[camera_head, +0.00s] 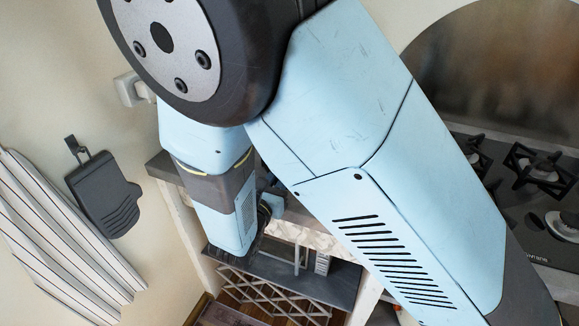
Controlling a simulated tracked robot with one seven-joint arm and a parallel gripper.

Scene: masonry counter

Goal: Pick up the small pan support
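Black pan supports (541,168) sit over burners on the dark gas hob at the right edge. At least one more dark support part shows behind my arm. I cannot tell which is the small pan support. A burner (565,224) lower on the hob shows a pale ring with no clear support over it. My arm crosses the middle of the view and covers the left part of the hob and much of the counter. My gripper's fingers do not show; the far end of my arm is over the counter's front edge, left of the hob.
The hob (530,240) is set by a round metal backsplash (500,70). The counter (163,166) ends at the left near the wall. Below it is a dark shelf (335,278) with a lattice rack (265,297). A dark mitt (104,195) and striped towel (60,235) hang left.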

